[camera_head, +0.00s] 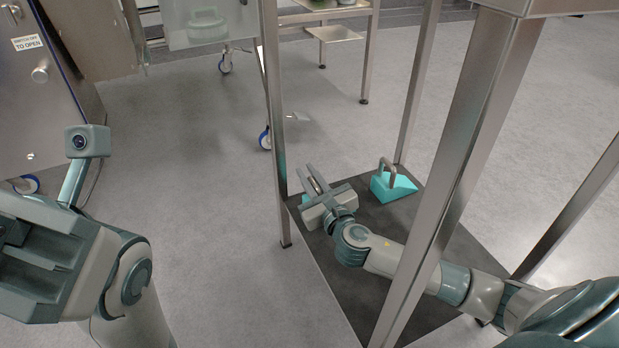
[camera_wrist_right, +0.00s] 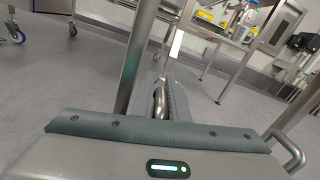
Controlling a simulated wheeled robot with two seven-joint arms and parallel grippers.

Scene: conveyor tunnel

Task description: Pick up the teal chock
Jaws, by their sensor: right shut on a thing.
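A teal wedge-shaped chock (camera_head: 402,188) with a grey arched handle sits on the dark lower shelf (camera_head: 385,285) in the head view. To its left, my right gripper (camera_head: 315,184) is shut on a metal handle, which shows between its fingers in the right wrist view (camera_wrist_right: 160,103). A bit of teal (camera_head: 305,199) shows beside this gripper, so the held thing looks like a second teal chock, mostly hidden by the gripper. It is low at the shelf; whether it touches the shelf is unclear. My left gripper (camera_head: 38,258) is at the left edge, its fingertips not clear.
Metal posts (camera_head: 455,150) of the frame stand around the shelf, one in front of my right arm. A steel cabinet (camera_head: 40,85) stands at the left and a wheeled trolley (camera_head: 335,33) behind. Grey floor (camera_head: 190,125) is clear between them.

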